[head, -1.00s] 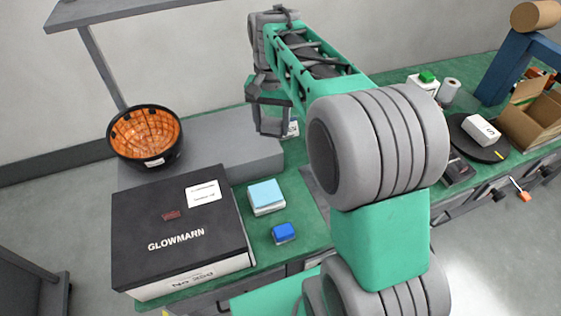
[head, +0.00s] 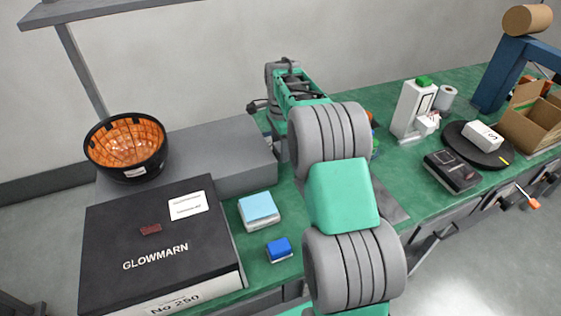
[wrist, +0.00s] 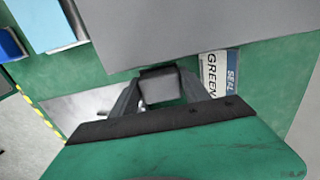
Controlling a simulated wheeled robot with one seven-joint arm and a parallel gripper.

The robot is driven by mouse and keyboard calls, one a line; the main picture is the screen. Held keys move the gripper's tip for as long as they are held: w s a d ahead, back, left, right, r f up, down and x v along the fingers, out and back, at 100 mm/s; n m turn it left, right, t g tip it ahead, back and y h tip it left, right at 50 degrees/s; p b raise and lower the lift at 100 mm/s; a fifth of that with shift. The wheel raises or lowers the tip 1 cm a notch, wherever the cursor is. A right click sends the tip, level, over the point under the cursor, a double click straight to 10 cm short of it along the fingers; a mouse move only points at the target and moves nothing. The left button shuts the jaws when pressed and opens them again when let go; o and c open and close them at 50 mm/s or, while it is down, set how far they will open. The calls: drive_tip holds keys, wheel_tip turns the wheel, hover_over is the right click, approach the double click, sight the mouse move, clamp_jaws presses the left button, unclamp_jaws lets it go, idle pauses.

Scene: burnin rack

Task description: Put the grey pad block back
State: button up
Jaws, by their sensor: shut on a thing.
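My gripper (wrist: 160,74) is shut on a small grey block (wrist: 160,90), seen between the fingers in the wrist view. I take it to be the grey pad block. The grey raised platform (wrist: 215,25) lies just beyond the fingertips in that view; whether the block touches anything is unclear. In the head view my arm hides the gripper tips and the block. The platform (head: 215,150) stands left of my arm there.
A light-blue-topped block (head: 259,208) and a blue block (head: 279,249) sit beside the black GLOWMARN box (head: 160,240). An orange-lined bowl (head: 127,147) is on the left. A GREEN SEAL label (wrist: 220,75) lies right of my gripper. A white device (head: 410,110) stands right of my arm.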

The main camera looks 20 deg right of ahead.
sight(280, 168)
wheel_tip(280, 168, down, 6)
drive_tip(key=shift+r, duration=0.1)
drive_tip(key=shift+f, duration=0.2)
drive_tip(key=o, duration=1.3)
